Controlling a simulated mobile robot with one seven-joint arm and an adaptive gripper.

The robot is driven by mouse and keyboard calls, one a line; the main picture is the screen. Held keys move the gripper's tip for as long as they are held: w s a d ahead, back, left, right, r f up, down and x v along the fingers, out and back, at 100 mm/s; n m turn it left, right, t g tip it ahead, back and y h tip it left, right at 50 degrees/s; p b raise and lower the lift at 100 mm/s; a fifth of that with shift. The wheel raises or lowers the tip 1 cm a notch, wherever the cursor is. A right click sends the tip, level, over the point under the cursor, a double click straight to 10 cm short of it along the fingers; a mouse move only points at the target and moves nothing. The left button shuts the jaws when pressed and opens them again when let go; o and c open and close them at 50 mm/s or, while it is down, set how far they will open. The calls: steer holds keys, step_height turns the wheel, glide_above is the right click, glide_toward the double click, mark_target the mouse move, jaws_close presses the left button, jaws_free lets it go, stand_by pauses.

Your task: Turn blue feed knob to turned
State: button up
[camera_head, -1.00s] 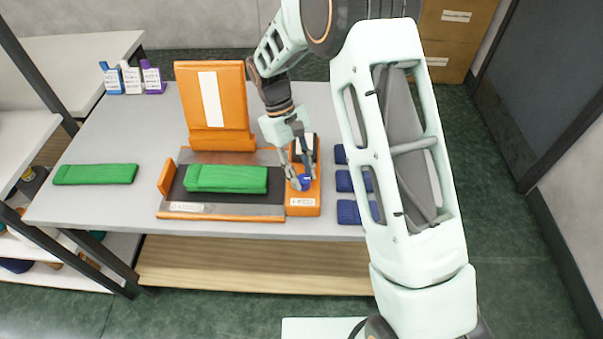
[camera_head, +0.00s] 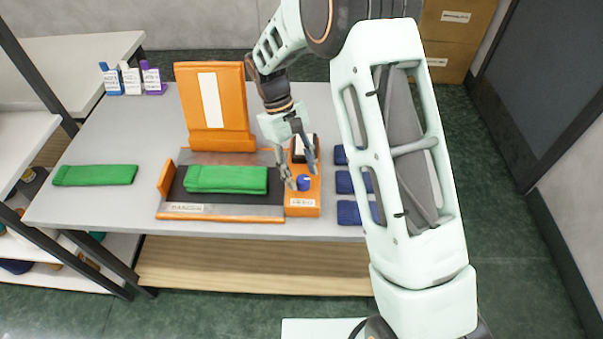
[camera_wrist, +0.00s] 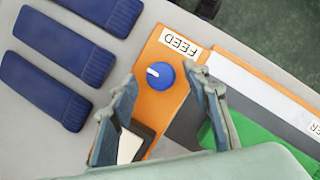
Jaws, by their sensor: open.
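The blue feed knob (camera_head: 303,183) stands on an orange panel with a FEED label (camera_head: 302,202) at the front of the table. In the wrist view the knob (camera_wrist: 161,76) shows a short white mark on its left side, away from the green cloth. My gripper (camera_head: 304,180) is open just above the knob and holds nothing. In the wrist view its two fingers (camera_wrist: 160,88) are spread on either side of the knob, clear of it.
Left of the panel, a green knitted piece (camera_head: 227,180) lies on the machine bed, with an orange upright plate (camera_head: 238,115) behind. Several blue folded knits (camera_wrist: 57,45) lie on the other side. Another green piece (camera_head: 95,175) lies at far left.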

steer(key=v, duration=1.1)
